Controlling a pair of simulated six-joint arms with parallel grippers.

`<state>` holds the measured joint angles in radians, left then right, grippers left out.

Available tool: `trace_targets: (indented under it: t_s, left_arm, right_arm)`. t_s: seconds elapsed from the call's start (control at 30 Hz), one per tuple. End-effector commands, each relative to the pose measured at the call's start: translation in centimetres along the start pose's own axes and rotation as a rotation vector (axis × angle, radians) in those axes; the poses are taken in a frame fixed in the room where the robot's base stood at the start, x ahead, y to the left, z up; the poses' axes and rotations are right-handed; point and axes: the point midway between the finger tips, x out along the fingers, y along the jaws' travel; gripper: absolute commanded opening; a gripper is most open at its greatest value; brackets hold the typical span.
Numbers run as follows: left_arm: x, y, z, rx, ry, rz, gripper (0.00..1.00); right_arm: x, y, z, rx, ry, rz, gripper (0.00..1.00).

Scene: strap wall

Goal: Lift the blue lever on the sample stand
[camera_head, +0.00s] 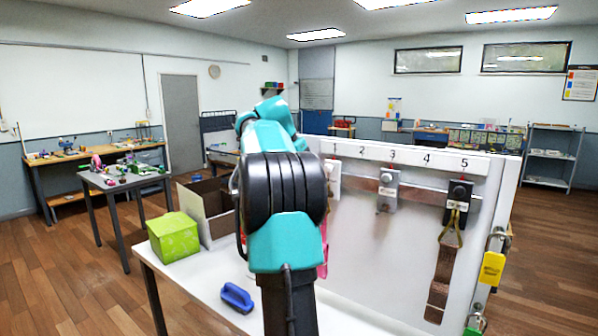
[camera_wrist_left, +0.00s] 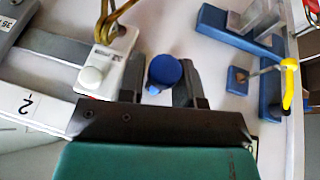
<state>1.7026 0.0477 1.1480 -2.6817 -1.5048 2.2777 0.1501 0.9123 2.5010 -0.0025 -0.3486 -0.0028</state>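In the left wrist view, a round blue piece (camera_wrist_left: 164,72) sits between the two dark fingers of my left gripper (camera_wrist_left: 163,88). It looks like the end of the blue lever, but its shaft is hidden. The fingers stand apart, one on each side of it, with a narrow white gap at the left; I cannot tell whether the right one touches. A white buckle (camera_wrist_left: 112,62) with a tan cord is just left of the fingers. In the head view my teal and black arm hides the gripper and the lever. My right gripper is not in view.
A numbered panel (camera_head: 367,245) carries buckles and a hanging brown strap (camera_head: 442,280). Yellow padlock (camera_head: 493,268) hangs on its right edge. Green box (camera_head: 173,238), open carton (camera_head: 219,226) and blue brush-like item (camera_head: 237,297) are left on the table. Blue frame (camera_wrist_left: 236,32) stands right of the fingers.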

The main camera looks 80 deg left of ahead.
Motion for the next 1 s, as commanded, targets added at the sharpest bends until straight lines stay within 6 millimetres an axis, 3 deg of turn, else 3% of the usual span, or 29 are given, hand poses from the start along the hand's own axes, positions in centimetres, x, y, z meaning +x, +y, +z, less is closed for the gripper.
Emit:
trace_targets:
  t_s: [0.2,0.57,1.0]
  left_arm:
    - [0.0,0.0,0.0,0.0,-0.001,0.0,0.52]
    - [-0.5,-0.1,0.0,0.0,-0.001,-0.001,0.52]
    - [-6.5,-0.1,0.0,-0.001,0.0,-0.003,0.52]
  right_arm:
    - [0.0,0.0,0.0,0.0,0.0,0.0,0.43]
    - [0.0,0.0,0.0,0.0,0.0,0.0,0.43]
    - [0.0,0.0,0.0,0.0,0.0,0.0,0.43]
